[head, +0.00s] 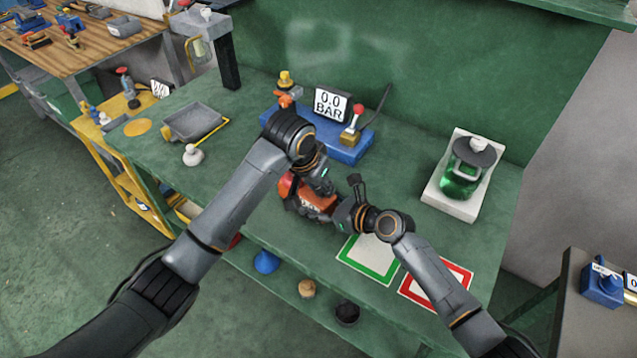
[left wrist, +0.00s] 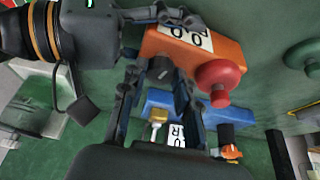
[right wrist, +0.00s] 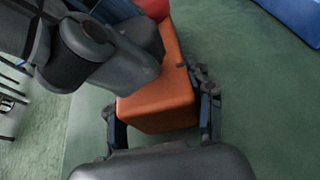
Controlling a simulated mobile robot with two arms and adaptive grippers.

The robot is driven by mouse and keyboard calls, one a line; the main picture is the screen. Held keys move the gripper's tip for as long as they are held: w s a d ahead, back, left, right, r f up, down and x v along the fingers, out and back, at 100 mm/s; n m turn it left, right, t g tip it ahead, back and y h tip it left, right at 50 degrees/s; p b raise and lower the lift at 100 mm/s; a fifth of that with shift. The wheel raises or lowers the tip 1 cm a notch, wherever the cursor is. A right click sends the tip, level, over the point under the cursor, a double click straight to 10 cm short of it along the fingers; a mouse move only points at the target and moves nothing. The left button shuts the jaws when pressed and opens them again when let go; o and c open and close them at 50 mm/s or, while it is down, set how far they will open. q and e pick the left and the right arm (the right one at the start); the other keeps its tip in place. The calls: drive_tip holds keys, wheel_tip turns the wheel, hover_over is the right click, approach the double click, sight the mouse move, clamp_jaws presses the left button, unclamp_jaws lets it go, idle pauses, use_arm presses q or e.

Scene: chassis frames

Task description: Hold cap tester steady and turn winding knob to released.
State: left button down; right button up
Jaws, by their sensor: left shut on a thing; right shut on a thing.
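The cap tester is an orange box (head: 318,198) on the green bench, partly hidden by my grippers. The left wrist view shows its orange body (left wrist: 205,50), a white display, a red mushroom button (left wrist: 220,80) and a dark winding knob (left wrist: 160,69). My left gripper (left wrist: 160,85) has its fingers on either side of the dark knob and is shut on it; the contact is partly hidden. My right gripper (right wrist: 160,115) is shut on the end of the orange body (right wrist: 160,100), one finger on each side. The knob's setting cannot be read.
A blue base (head: 340,142) with a "0.0 BAR" display (head: 330,103) and a red-topped lever stands behind. A green-framed mat (head: 370,258) and a red-framed mat (head: 436,284) lie at front right. A green jar (head: 462,168) stands at right, a grey tray (head: 195,122) at left.

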use_arm(q)
drive_tip(key=shift+n, duration=0.9)
drive_tip(key=shift+y, duration=0.3)
drive_tip(key=c, duration=1)
unclamp_jaws()
drive_tip(key=v, duration=1.2)
drive_tip(key=shift+s, duration=0.25)
